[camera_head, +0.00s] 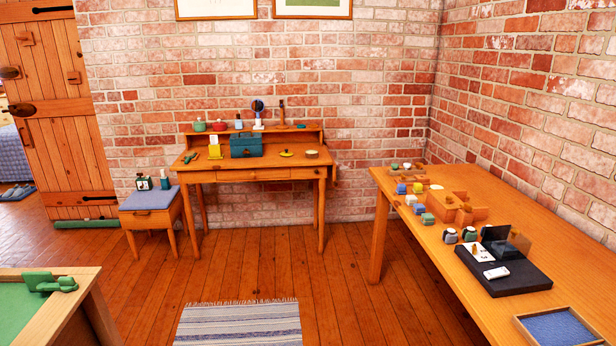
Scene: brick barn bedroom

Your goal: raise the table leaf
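A wooden writing desk (240,176) stands against the back brick wall, with drawers under its top and a raised shelf along its back. A narrow wooden piece (334,171) hangs at the desk's right end, seen nearly edge-on; it may be a lowered leaf, but I cannot tell for sure. A long wooden table (560,250) runs along the right wall; no hanging leaf shows on its visible side. Neither of my grippers is in view.
A teal box (246,145) and small items stand on the desk. A cushioned stool (150,199) is at its left. A striped rug (240,323) lies on the floor. A green-topped table (20,309) is at front left. The floor (335,264) between is clear.

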